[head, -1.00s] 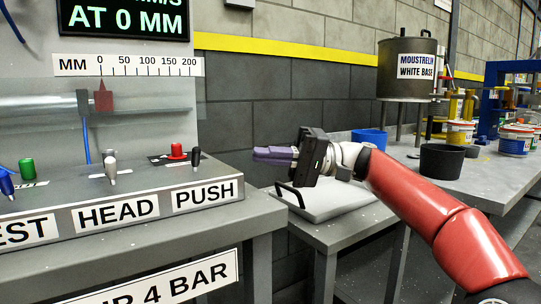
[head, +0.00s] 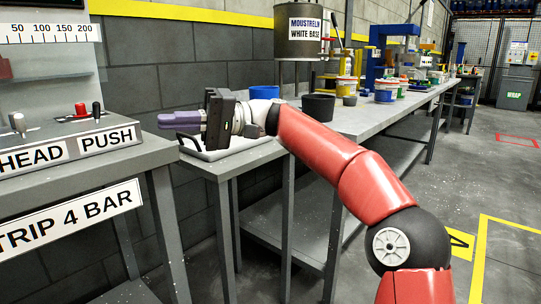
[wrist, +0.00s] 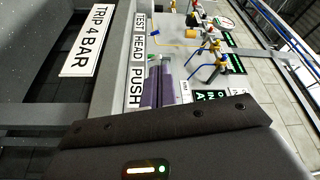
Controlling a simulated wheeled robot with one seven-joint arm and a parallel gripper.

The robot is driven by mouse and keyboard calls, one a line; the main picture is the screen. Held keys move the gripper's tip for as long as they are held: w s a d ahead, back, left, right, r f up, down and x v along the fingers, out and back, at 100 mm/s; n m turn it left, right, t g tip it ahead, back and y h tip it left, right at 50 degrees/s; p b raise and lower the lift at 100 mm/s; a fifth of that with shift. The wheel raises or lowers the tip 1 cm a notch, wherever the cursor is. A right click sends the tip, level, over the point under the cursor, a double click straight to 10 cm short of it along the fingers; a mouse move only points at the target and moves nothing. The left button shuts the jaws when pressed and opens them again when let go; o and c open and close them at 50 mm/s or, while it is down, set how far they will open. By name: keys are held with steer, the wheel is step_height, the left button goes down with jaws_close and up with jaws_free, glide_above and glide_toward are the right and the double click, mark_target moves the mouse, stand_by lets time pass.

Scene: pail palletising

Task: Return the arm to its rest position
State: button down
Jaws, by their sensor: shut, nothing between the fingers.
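My gripper (head: 170,120) is at the end of my red arm in the head view, with its two purple fingers together and nothing held between them. It points left, level, over the small side table and toward the control bench. In the wrist view the purple fingers (wrist: 158,85) also show close together, in front of the bench labels. My arm reaches out from the lower right, bent at the elbow.
The control bench (head: 60,190) with levers and a red button stands at the left. A pale lidded tray (head: 245,146) lies below my gripper. Open floor lies at the right.

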steer(key=s+d+f+m+t+h+p, duration=0.1)
steer(key=s+f+m+t+h+p, duration=0.1)
steer(key=s+f+t+h, duration=0.3)
steer(key=s+f+m+t+h+p, duration=0.1)
steer(key=f+m+t+h, duration=0.2)
steer(key=f, duration=0.5)
steer(key=s+d+f+m+t+h+p, duration=0.1)
steer(key=s+d, duration=0.4)
steer(key=d, duration=0.5)
steer(key=s+d+f+m+t+h+p, duration=0.1)
steer(key=s+d+f+t+h, duration=0.2)
steer(key=d, duration=0.7)
steer(key=s+d+f+m+t+h+p, duration=0.2)
steer(key=s+d+f+h, duration=0.2)
steer(key=s+d+f, duration=0.3)
steer(key=d, duration=0.4)
steer(key=shift+t+h, duration=0.3)
steer(key=shift+h, duration=0.1)
